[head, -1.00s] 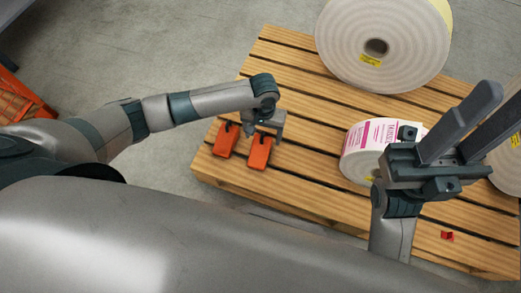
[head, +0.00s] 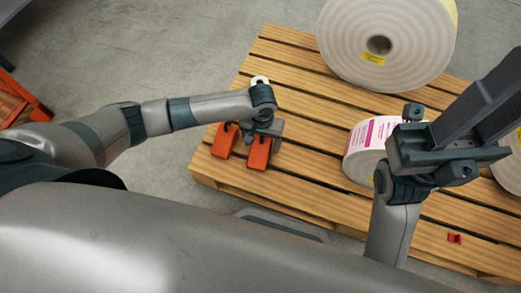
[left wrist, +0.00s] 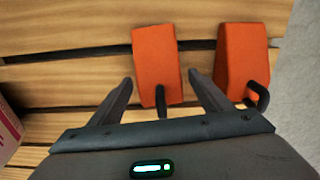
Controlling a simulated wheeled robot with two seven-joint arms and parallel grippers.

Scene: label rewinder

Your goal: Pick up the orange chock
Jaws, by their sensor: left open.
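Two orange chocks with dark handles lie side by side on the wooden pallet (head: 300,100). The right chock (head: 259,154) is the left one in the left wrist view (left wrist: 156,62). The other chock (head: 224,142) also shows in the left wrist view (left wrist: 239,58). My left gripper (head: 268,130) is over the handle end of the right chock. In the left wrist view its open fingers (left wrist: 163,84) stand on either side of that chock, with gaps. My right gripper (head: 447,150) is at the right, in front of the label roll; its fingertips are unclear.
A large pale roll (head: 383,45) stands at the back of the pallet. A smaller roll with pink-printed labels (head: 364,140) stands mid-pallet, partly behind my right gripper. A small red piece (head: 454,239) lies near the right front. Bare slats separate the chocks from the label roll.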

